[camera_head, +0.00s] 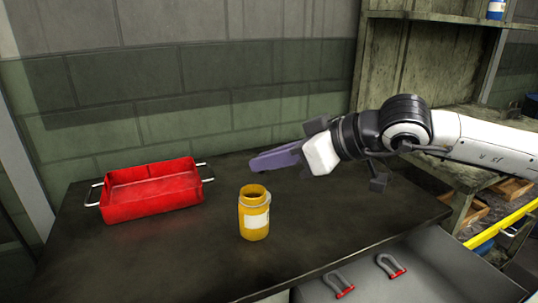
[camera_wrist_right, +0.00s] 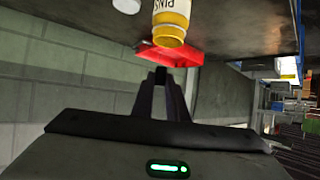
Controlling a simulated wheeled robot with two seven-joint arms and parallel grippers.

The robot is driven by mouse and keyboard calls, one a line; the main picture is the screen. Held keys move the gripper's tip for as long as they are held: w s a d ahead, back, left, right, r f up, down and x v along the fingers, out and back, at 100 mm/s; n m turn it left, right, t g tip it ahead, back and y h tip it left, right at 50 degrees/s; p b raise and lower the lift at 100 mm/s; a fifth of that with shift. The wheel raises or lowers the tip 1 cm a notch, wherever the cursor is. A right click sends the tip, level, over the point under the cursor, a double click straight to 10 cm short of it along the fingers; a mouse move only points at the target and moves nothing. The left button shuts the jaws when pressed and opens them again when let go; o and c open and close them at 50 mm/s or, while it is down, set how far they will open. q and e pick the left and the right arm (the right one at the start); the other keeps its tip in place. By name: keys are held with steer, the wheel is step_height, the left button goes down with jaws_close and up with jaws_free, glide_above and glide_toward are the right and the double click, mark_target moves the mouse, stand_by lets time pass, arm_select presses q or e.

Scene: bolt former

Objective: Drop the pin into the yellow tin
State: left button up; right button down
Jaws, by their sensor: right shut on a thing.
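The yellow tin (camera_head: 254,218) stands upright and open on the dark bench top, with a white label on its side. In the right wrist view the tin (camera_wrist_right: 172,20) appears upside down, with "PINS" on its label. My right gripper (camera_head: 254,163) reaches in from the right, its purple fingers above and behind the tin, apart from it. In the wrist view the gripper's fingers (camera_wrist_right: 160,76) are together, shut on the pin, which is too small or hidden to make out. My left gripper is not in view.
A red tray (camera_head: 150,204) with metal handles sits on the bench left of the tin. Horseshoe magnets (camera_head: 343,287) lie in the open drawer at the front. A wooden shelf (camera_head: 435,55) stands at the right. A white round object (camera_wrist_right: 127,5) shows in the wrist view.

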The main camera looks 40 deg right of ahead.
steer(key=shift+f, duration=0.2)
steer(key=c, duration=1.7)
jaws_free()
steer(key=shift+o, duration=0.2)
steer(key=v, duration=1)
steer(key=shift+s, duration=0.15)
